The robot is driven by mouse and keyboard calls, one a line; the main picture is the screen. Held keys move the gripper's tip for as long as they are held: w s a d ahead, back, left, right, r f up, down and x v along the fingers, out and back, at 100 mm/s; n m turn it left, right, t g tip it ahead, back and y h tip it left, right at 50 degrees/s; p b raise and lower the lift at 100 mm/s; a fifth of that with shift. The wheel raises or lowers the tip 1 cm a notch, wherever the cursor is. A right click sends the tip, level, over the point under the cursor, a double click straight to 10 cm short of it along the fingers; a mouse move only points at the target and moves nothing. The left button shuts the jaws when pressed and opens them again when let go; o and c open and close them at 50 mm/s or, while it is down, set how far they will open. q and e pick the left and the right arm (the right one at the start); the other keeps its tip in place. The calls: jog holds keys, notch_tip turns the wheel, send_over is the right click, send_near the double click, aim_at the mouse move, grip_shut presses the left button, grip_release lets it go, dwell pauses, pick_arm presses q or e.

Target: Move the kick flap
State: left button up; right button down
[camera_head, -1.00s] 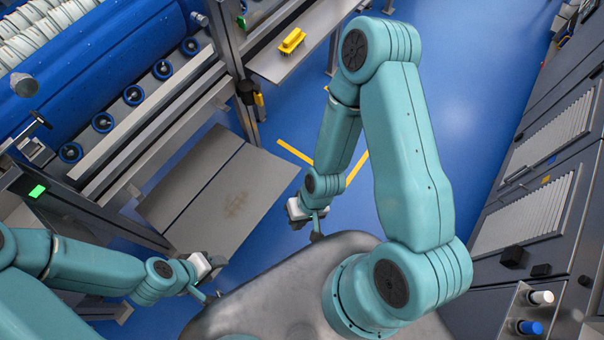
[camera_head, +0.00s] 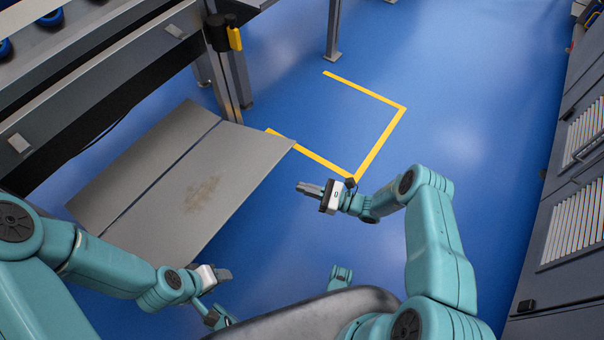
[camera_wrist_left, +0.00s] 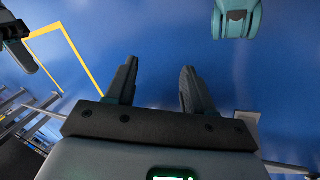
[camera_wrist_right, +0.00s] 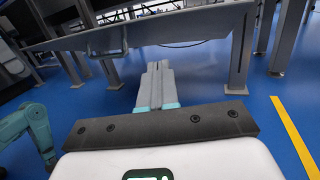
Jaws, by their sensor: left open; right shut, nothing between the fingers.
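The kick flap (camera_head: 225,165) looks to be the grey, scuffed plate at the outer edge of a two-part panel under the machine's frame. It slopes, and a brown worn patch marks its middle. My right gripper (camera_head: 308,188) is shut and empty, to the right of the flap's outer edge, apart from it and pointing left. In the right wrist view its closed fingers (camera_wrist_right: 155,85) point at a long grey panel (camera_wrist_right: 180,30). My left gripper (camera_head: 224,276) is low, just below the flap's near corner. The left wrist view shows its fingers (camera_wrist_left: 162,85) apart with nothing between.
A yellow floor marking (camera_head: 385,140) lies beyond the flap. Blue floor (camera_head: 470,120) is open in the middle. Grey cabinets (camera_head: 570,210) line the right side. The machine's legs (camera_head: 333,35) stand at the back, and a black and yellow fitting (camera_head: 225,35) hangs on one.

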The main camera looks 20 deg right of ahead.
jog(key=w+d+f+m+t+h+b, duration=0.25)
jog(key=d+f+t+b, duration=0.25)
jog(key=d+t, duration=0.25)
jog(key=b, duration=0.2)
send_near(291, 143)
jog(key=w+a+f, duration=0.2)
jog(key=w, duration=0.2)
jog(key=r, duration=0.2)
jog(key=r+m, duration=0.1)
jog(key=shift+w+a+r+y, duration=0.25)
jog(key=shift+w+a+r, duration=0.05)
jog(key=shift+w+a, duration=0.1)
pick_arm(q)
notch_tip(291, 143, down, 10)
jog(key=w, duration=0.2)
jog(key=shift+w+a+t, duration=0.15)
jog(key=shift+a+t, duration=0.2)
jog(key=shift+t, duration=0.05)
jog(key=shift+r, duration=0.1)
